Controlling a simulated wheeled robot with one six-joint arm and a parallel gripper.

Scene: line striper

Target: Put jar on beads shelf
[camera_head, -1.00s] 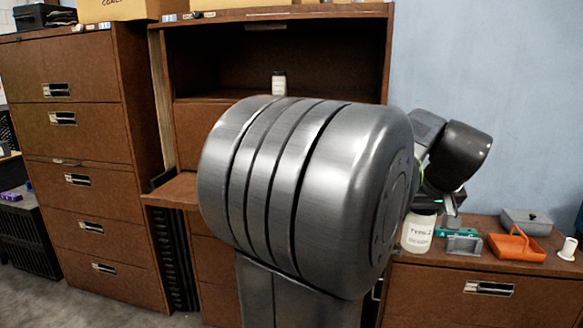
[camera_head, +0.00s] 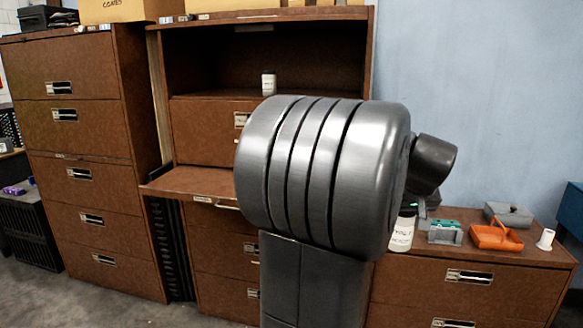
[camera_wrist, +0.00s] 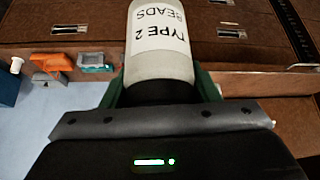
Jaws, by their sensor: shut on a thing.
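The jar (camera_wrist: 162,45) is white with a "TYPE 2 BEADS" label and fills the top middle of the wrist view. My gripper (camera_wrist: 160,88) is shut on it, with green fingers at its two sides. In the head view the held jar (camera_head: 402,232) shows in front of the low cabinet, partly hidden by my arm, which also hides most of the gripper. A similar white jar (camera_head: 269,84) stands upright on the open shelf (camera_head: 215,97) of the brown cabinet. Its label is too small to read.
The low cabinet top holds a teal and grey holder (camera_head: 445,232), an orange tray (camera_head: 496,236), a grey box (camera_head: 508,213) and a white spool (camera_head: 545,239). A brown ledge (camera_head: 190,182) juts out below the shelf. The shelf beside the standing jar looks clear.

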